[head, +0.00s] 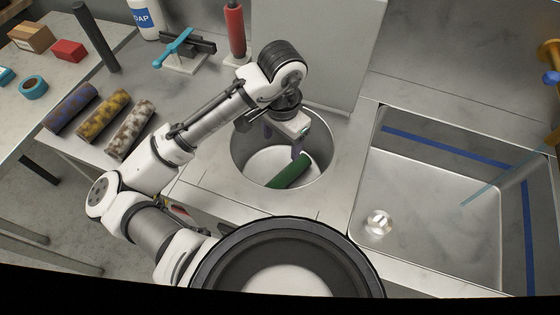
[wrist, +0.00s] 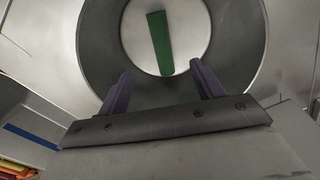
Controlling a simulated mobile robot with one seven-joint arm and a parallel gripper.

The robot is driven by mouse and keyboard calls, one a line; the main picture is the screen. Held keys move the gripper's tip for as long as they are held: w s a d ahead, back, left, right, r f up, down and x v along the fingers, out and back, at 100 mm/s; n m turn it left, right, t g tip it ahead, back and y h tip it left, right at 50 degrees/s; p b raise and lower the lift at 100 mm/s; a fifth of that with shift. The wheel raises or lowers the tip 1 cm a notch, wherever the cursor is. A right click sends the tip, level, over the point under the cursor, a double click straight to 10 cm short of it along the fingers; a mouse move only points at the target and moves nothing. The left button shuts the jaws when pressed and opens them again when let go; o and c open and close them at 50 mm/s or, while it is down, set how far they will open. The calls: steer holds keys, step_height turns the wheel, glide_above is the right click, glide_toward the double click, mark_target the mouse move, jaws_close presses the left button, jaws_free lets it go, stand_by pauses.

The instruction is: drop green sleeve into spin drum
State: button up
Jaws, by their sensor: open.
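The green sleeve (head: 290,171) lies tilted inside the round metal spin drum (head: 321,137), which is set into the counter. In the wrist view the green sleeve (wrist: 160,43) shows against the drum's pale floor, beyond my fingertips and apart from them. My gripper (head: 298,152) is over the drum opening, pointing down into it. In the wrist view the two purple fingers of my gripper (wrist: 158,80) are spread wide with nothing between them. The drum wall (wrist: 100,40) surrounds the sleeve there.
A metal sink basin (head: 440,185) is right of the drum. Several patterned sleeves, including a yellow one (head: 101,116), lie on the counter at left. A red bottle (head: 235,30), a teal-handled tool (head: 178,45) and a soap bottle (head: 143,18) stand at the back.

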step_height(320, 180, up, 13)
stand_by(0.3)
steer(key=shift+f, duration=0.15)
stand_by(0.3)
